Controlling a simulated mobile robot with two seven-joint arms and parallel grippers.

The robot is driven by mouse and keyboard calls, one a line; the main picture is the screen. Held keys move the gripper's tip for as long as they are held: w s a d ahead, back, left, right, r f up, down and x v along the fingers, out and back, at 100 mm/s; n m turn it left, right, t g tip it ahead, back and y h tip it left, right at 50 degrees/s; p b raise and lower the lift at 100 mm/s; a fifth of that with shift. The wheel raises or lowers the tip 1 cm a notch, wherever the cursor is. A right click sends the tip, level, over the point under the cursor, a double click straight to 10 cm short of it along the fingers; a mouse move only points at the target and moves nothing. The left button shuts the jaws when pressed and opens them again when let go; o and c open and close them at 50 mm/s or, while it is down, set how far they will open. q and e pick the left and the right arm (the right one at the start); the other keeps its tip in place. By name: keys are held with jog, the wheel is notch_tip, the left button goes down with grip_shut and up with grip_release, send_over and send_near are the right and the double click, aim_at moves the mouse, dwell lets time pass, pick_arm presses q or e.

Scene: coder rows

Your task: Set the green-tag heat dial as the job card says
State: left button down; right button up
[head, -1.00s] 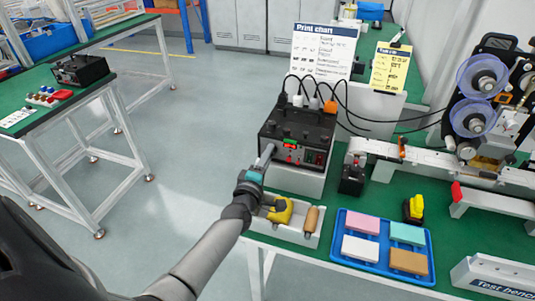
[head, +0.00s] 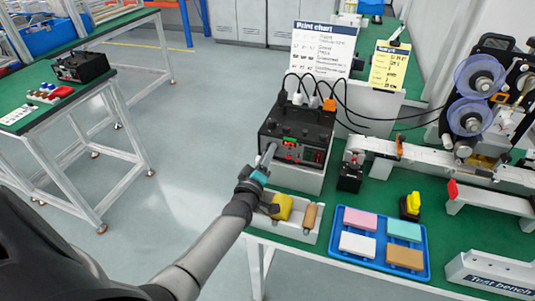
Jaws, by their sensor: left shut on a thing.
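The black control box (head: 297,125) stands on a white stand at the near left end of the green bench. Its front carries a green tag or display (head: 290,140) and small red-lit parts. My left gripper (head: 268,153) is shut at the left part of this front, just left of and below the green patch, on what appears to be a dial. The fingers hide the dial and its setting. A yellow card (head: 390,66) is clipped up at the back, and a white print chart (head: 322,50) stands left of it. Their small writing is unreadable. My right gripper is out of view.
A white tray with a yellow tool (head: 282,207) and a brown-handled one (head: 310,215) lies below my left gripper. A blue tray (head: 346,258) holds coloured blocks. Cables rise from the box top. A reel machine (head: 480,95) stands right. Another table (head: 92,95) stands left.

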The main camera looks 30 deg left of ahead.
pick_arm(q)
jog(key=c, duration=0.8)
grip_release()
jog(key=shift+c, duration=0.2)
jog(key=shift+s, duration=0.1)
jog(key=p+v, duration=0.2)
jog(key=v, duration=1.3)
jog(key=shift+o, duration=0.3)
jog(key=shift+s+a+f, duration=0.1)
